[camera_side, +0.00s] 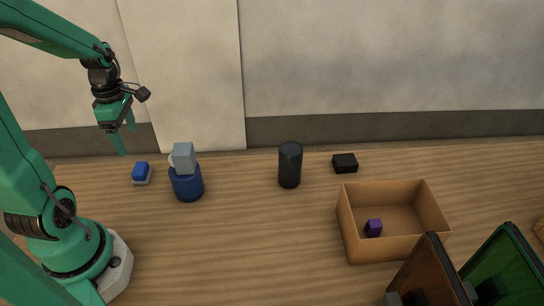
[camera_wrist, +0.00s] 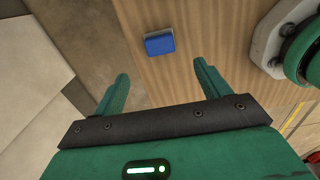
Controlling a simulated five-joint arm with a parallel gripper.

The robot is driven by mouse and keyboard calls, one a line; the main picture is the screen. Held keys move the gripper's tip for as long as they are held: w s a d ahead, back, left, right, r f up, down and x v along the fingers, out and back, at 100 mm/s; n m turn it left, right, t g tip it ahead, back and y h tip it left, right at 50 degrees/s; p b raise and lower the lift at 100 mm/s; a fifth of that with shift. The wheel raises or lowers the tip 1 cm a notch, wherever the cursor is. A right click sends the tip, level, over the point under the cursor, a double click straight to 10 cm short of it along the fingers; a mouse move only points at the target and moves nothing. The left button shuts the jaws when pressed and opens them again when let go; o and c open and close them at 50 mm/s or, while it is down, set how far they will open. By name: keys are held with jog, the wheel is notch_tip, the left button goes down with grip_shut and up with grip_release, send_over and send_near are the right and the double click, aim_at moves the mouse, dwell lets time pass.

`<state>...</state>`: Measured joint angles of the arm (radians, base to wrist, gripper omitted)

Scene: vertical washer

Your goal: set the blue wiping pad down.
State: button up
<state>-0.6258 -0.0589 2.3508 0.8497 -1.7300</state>
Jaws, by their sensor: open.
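The blue wiping pad (camera_side: 141,172) lies on the wooden table at the left, with a pale layer under its blue top. It also shows in the wrist view (camera_wrist: 159,43), beyond the fingertips. My gripper (camera_side: 124,140) is above the table and up from the pad, pointing down. Its two green fingers stand apart in the wrist view (camera_wrist: 160,78), with nothing between them. The gripper does not touch the pad.
A grey mug (camera_side: 183,157) sits on a dark blue cylinder (camera_side: 187,185) right of the pad. A black cylinder (camera_side: 290,165), a black block (camera_side: 345,163) and a tan box (camera_side: 398,247) holding a purple cube (camera_side: 374,228) stand further right. The front middle of the table is clear.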

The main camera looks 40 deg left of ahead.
jog(key=d+r+m+t, duration=0.2)
jog(key=d+r+m, duration=0.4)
jog(key=m, duration=0.7)
jog(key=d+r+m+t, duration=0.3)
jog(key=d+r+m, duration=0.3)
jog(key=d+m, duration=0.4)
jog(key=m, duration=0.4)
jog(key=shift+s+d+t, duration=0.3)
